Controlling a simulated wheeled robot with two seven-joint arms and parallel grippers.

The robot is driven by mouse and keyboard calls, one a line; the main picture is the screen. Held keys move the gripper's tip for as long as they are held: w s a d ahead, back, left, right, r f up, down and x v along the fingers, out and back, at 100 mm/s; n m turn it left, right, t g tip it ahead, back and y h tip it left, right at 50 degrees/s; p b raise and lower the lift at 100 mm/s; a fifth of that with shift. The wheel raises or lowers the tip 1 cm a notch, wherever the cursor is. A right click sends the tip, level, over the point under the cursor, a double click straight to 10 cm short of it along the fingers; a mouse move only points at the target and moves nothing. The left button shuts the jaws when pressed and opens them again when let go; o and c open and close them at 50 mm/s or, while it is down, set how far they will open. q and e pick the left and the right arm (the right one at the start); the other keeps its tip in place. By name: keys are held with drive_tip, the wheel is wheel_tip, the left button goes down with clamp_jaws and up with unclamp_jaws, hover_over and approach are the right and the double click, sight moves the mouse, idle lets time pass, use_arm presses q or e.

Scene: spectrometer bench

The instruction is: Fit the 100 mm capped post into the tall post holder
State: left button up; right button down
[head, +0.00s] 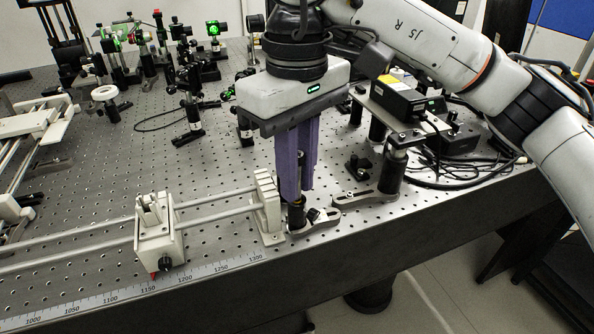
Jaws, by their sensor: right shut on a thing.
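My right gripper (299,194) comes down from the top centre, its purple fingers pointing straight down. It is shut on the capped post (301,158), which stands upright between the fingers and is mostly hidden by them. Directly below the fingertips is a short stretch of a black post holder (296,216) on a slotted base near the table's front edge. The fingers hide the join, so I cannot tell how far the post is inside the holder. My left gripper is not in view.
A rail with a white carriage (158,243) and white end block (268,203) lies close on the left. A post mount (392,172) with a black box (400,98) stands close on the right. Several optics stand at the back. Front-left holes are clear.

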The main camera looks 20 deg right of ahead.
drive_tip(key=shift+f+b, duration=0.35)
drive_tip(key=shift+f, duration=0.25)
drive_tip(key=shift+r, duration=0.15)
drive_tip(key=shift+r+p, duration=2.2)
drive_tip(key=shift+r, duration=0.35)
